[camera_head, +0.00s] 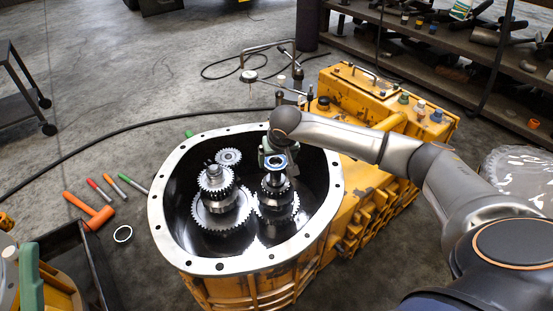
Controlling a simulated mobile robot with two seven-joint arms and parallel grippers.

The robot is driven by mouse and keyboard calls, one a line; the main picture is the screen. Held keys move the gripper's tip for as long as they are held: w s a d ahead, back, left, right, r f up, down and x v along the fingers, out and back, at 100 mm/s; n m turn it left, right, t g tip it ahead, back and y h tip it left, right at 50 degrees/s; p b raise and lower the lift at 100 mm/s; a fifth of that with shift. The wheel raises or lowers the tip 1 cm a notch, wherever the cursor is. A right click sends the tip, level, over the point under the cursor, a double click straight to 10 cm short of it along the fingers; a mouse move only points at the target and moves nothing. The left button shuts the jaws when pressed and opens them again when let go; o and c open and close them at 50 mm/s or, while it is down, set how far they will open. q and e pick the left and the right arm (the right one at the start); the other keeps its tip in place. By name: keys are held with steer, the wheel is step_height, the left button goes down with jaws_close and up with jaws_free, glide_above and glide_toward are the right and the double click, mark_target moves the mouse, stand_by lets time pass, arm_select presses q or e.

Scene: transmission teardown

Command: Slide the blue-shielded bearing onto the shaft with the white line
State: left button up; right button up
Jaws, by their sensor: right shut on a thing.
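My right gripper (270,157) is shut on the blue-shielded bearing (275,162). The white line is too small to make out on either shaft. My left gripper is not in view.
The housing's pale bolted rim (160,235) surrounds the gears. A dark tray (75,262) is at lower left.

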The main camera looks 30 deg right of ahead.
mark_target(276, 182)
steer(key=shift+f+b, duration=2.05)
steer(key=shift+f, duration=0.9)
steer(key=o, duration=1.4)
steer(key=shift+r, duration=0.1)
steer(key=shift+r+p, duration=0.35)
steer(key=shift+p, duration=0.05)
steer(key=shift+r+p, duration=2.85)
steer(key=shift+r, duration=0.8)
